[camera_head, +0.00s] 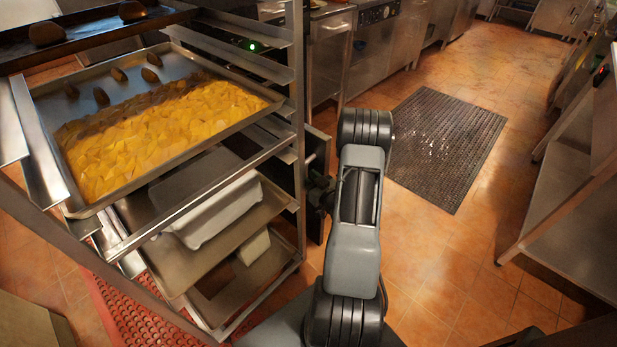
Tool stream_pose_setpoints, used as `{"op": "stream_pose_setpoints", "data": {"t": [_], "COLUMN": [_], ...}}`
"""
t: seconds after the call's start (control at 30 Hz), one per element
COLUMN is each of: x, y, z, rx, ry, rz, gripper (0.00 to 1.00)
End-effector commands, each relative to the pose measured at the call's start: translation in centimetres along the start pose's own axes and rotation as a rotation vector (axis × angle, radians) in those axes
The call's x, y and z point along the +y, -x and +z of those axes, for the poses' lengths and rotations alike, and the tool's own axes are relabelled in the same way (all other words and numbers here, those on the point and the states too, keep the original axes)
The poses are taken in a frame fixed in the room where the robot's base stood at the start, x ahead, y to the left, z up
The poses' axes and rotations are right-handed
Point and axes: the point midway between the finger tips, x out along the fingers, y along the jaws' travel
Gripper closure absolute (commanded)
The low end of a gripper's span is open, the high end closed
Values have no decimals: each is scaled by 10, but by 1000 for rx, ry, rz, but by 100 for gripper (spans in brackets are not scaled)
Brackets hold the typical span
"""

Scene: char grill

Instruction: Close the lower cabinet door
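A dark upright panel (319,150), which looks like the open lower cabinet door, stands out from the steel counter between the rack and my arm. Its lower part is partly covered by the rack post and my arm. My grey arm (352,235) rises in front of it and folds over at a black joint. A dark wrist part of mine (321,192) shows just left of the arm, close to the panel. My gripper's fingers cannot be made out, and I cannot tell whether they touch the panel.
A steel rack (297,90) with a tray of yellow food (160,120) and lower trays stands close on the left. A dark floor mat (445,145) lies right of my arm. A steel table (580,215) stands at the right. The tiled floor between is clear.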

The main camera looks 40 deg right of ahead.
Motion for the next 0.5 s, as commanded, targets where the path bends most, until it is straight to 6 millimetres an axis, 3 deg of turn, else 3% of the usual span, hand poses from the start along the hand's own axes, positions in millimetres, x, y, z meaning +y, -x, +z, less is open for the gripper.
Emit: {"op": "stream_pose_setpoints", "data": {"t": [0.43, 0.5], "x": [0, 0], "y": [-9, -8], "z": [0, 0], "rx": [1, 0], "ry": [0, 0], "rz": [1, 1], "gripper": [71, 75]}}
